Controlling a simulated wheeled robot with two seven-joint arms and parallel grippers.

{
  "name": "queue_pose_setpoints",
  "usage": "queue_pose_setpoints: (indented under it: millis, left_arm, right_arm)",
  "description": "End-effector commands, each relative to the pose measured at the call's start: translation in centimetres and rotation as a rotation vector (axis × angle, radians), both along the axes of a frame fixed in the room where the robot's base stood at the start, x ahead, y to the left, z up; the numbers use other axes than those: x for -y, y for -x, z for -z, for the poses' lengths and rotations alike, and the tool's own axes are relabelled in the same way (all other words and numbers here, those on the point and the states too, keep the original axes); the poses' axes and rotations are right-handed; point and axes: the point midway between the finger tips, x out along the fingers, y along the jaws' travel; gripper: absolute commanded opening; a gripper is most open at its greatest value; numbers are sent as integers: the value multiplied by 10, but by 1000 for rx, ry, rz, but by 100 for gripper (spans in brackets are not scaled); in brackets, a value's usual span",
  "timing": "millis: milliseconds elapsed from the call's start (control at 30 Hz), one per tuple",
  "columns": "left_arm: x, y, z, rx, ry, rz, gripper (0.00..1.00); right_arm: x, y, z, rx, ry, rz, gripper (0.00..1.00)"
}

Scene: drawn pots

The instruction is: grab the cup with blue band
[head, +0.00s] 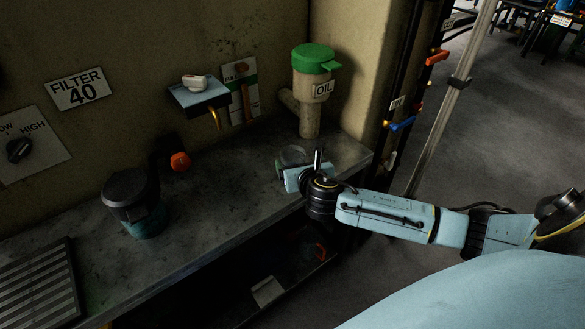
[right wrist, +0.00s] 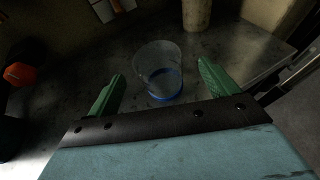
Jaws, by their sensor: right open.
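The cup with blue band (right wrist: 157,66) is clear, and its blue band (right wrist: 165,87) runs round the lower part. It stands upright on the grey counter (head: 237,190). In the head view the cup (head: 291,154) is partly hidden behind my right gripper (head: 294,170). In the right wrist view the two green fingers of my right gripper (right wrist: 160,74) are open, one on each side of the cup. A gap shows between the cup and each finger, and nothing is gripped. My left gripper is not in view.
An oil dispenser with a green lid (head: 313,62) stands behind the cup. A dark container with a teal base (head: 130,196) and an orange knob (head: 180,161) are to the left. A small wall tap unit (head: 199,92) is at the back. The counter between is clear.

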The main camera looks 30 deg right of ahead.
Motion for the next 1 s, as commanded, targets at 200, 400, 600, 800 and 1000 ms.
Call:
queue_pose_setpoints:
  millis: [200,400,600,800,1000]
  left_arm:
    - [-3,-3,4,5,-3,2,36]
    - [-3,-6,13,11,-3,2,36]
    - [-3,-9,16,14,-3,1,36]
    - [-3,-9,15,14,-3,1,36]
    - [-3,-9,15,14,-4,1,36]
  right_arm:
    - [3,-14,7,1,-2,1,86]
    - [9,-40,20,1,-2,2,86]
    - [13,-53,24,1,-2,-1,86]
    - [13,-53,24,1,-3,-2,86]
    - [13,-53,24,0,-3,-2,61]
